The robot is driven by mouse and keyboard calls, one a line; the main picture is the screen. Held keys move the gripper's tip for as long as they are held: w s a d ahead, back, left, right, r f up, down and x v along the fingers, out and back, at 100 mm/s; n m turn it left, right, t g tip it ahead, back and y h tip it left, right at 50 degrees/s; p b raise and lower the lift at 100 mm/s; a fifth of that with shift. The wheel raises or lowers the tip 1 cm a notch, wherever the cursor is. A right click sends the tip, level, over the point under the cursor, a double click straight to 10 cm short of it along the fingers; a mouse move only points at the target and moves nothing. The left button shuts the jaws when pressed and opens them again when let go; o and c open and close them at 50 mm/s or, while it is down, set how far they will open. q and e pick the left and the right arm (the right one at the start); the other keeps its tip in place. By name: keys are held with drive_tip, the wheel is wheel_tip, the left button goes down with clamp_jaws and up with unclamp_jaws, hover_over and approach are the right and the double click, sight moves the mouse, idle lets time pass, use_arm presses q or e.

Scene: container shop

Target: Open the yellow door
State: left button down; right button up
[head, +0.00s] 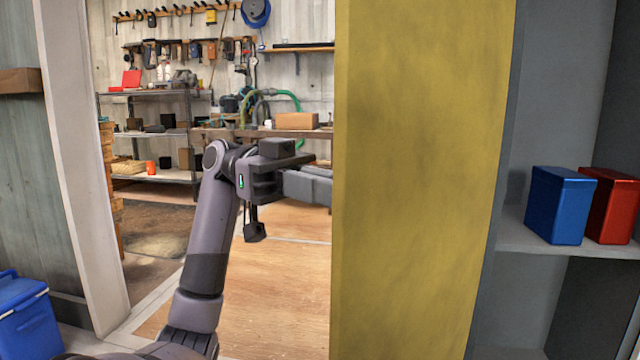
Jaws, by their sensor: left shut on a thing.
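The yellow door (425,180) stands large and upright just right of the middle of the head view. To its left the doorway is open, with the room beyond in view. My left arm reaches up through this opening. My left gripper (312,185) is at the door's left edge, pointing right, and is shut on the door or a part of it. The fingertips are hidden behind the door edge, and no handle shows. My right gripper is not in view.
A white door frame (85,150) stands at left, with a blue box (27,315) on the floor beside it. At right, a grey shelf (520,238) holds a blue box (560,205) and a red box (612,207). Beyond the doorway, wooden floor (265,290) is clear before metal shelving (150,135).

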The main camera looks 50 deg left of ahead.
use_arm(q)
drive_tip(key=shift+w+a+r+t, duration=0.1)
drive_tip(key=shift+w+a+t, duration=0.35)
drive_tip(key=shift+w, duration=0.15)
drive_tip(key=c, duration=1.1)
unclamp_jaws()
drive_tip(key=shift+w+d+g, duration=0.1)
drive_tip(key=shift+w+g, duration=0.15)
drive_tip(key=shift+w, duration=0.1)
drive_tip(key=shift+s, duration=0.15)
drive_tip(key=shift+p+v, duration=0.3)
drive_tip(key=shift+v, duration=3.35)
drive_tip(key=shift+s, duration=0.1)
